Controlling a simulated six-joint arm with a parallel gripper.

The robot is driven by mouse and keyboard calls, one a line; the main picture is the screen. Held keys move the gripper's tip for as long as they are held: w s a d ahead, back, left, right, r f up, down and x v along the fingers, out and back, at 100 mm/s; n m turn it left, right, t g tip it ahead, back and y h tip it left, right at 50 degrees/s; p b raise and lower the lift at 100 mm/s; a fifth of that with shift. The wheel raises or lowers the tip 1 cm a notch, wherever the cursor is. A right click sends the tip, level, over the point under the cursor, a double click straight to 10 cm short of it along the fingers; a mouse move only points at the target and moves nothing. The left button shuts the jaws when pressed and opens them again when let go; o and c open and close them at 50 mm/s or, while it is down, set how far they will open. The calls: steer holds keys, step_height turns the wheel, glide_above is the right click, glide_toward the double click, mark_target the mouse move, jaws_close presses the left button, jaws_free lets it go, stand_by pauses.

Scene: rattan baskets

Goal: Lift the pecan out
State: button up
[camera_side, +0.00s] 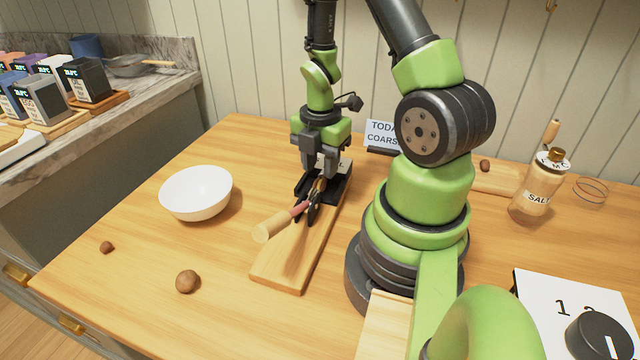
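My gripper (307,212) points down over a dark metal device at the far end of a wooden board (285,262). Its fingertips are beside the device's red lever, which ends in a pale wooden handle (273,227). A small brownish shape (319,184) shows between the dark parts behind the fingers; it may be the pecan, but I cannot tell. Whether the fingers are open or shut on something is hidden by the clutter of dark parts. A round brown nut (187,281) and a smaller one (106,247) lie loose on the table.
A white bowl (196,193) stands left of the board. A salt bottle (538,187), a wire ring (590,190) and a nut (485,165) on a small board are at the right. A sign (382,134) stands behind. The front left table is mostly clear.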

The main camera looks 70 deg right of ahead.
mark_target(320, 180)
steer(key=shift+f, duration=1.95)
jaws_close()
steer(key=shift+r, duration=0.1)
